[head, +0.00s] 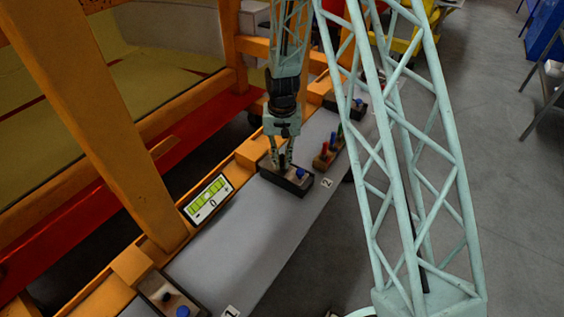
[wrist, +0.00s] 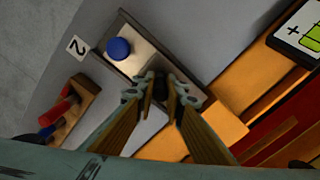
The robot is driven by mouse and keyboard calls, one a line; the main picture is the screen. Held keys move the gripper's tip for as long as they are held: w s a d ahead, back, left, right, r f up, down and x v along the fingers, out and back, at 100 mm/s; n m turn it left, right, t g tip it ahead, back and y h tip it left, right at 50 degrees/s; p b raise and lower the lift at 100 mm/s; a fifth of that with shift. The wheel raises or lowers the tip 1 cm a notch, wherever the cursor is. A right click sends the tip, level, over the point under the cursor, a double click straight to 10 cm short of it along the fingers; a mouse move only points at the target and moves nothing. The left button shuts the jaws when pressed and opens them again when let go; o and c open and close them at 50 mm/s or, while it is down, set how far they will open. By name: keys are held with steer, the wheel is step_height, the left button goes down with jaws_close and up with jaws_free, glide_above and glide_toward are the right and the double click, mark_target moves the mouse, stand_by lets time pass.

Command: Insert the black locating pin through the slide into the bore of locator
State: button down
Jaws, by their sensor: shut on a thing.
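The locator (head: 288,183) is a dark box with a pale slide on top, beside label 2. In the wrist view the locator (wrist: 190,92) lies under my fingertips, and its pale slide (wrist: 139,62) carries a blue knob (wrist: 118,48). The blue knob also shows in the head view (head: 300,173). My gripper (head: 281,163) points down over the left end of the locator. In the wrist view my gripper (wrist: 162,88) is shut on the black locating pin (wrist: 160,87), mostly hidden between the fingers. I cannot tell how deep the pin's lower end sits.
A wooden rack (head: 328,151) with red and other coloured pins stands behind the locator. Another locator (head: 166,297) is at the lower left, and one more with a blue knob (head: 359,102) is farther back. An orange frame and battery display (head: 207,200) border the grey bench (head: 240,240).

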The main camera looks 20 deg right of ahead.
steer(key=shift+f, duration=0.15)
steer(key=c, duration=2.7)
jaws_free()
steer(key=shift+r+b, duration=0.45)
steer(key=shift+r, duration=5.7)
steer(key=shift+r, duration=0.1)
